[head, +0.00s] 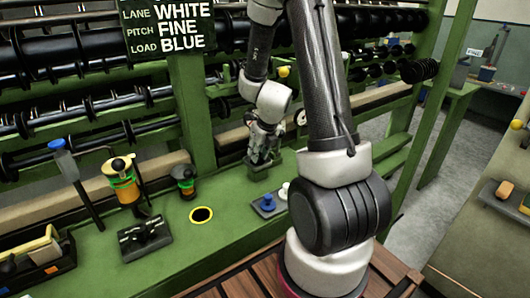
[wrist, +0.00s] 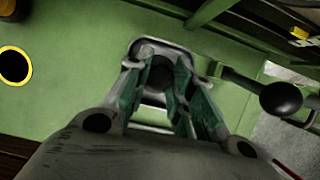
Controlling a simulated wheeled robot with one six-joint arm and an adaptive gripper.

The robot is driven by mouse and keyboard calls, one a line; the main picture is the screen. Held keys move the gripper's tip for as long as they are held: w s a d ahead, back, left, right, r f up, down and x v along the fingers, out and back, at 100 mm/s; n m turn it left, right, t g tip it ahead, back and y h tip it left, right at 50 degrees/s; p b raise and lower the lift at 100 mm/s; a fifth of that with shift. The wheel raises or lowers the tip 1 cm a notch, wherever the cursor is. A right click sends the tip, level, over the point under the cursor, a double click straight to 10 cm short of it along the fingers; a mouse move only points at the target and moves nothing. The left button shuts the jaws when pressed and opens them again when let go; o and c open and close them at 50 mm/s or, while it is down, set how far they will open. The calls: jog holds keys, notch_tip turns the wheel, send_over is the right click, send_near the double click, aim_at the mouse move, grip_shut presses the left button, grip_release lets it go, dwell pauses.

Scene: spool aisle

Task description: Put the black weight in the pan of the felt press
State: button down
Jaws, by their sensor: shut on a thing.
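My gripper (head: 262,152) is over the green bench, in front of the green post. In the wrist view my gripper (wrist: 162,85) is shut on a dark thing between its fingertips, which looks like the black weight (wrist: 162,72); the fingers hide most of it. A grey rounded rim, seemingly the pan of the felt press (wrist: 150,43), shows around and behind the fingertips. I cannot tell whether the weight touches it. A lever with a black ball knob (wrist: 281,98) is to the right.
A dark tray with a blue weight (head: 268,200) and a white one (head: 284,190) is in front of my gripper. A yellow-rimmed hole (head: 201,215) is to the left, with a dark clamp block (head: 145,238) farther left. A sign (head: 168,27) reads WHITE, FINE, BLUE.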

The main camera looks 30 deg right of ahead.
jog(key=c, duration=1.2)
grip_release()
jog(key=shift+f, duration=0.1)
jog(key=shift+c, duration=0.2)
jog(key=s+a+r+n, duration=0.1)
jog(key=s+r+n, duration=0.35)
jog(key=r, duration=0.45)
jog(key=s+a+r+n, duration=0.2)
jog(key=s+r+n, duration=0.25)
jog(key=r, duration=0.35)
jog(key=s+a+r+n, duration=0.1)
jog(key=s+r+n, duration=0.3)
jog(key=n, duration=0.9)
jog(key=s+a+r+n, duration=0.1)
jog(key=s+r+n, duration=0.2)
jog(key=s+n, duration=0.7)
jog(key=shift+s+a+r+n, duration=0.25)
jog(key=shift+r+n, duration=0.15)
jog(key=shift+n, duration=1.4)
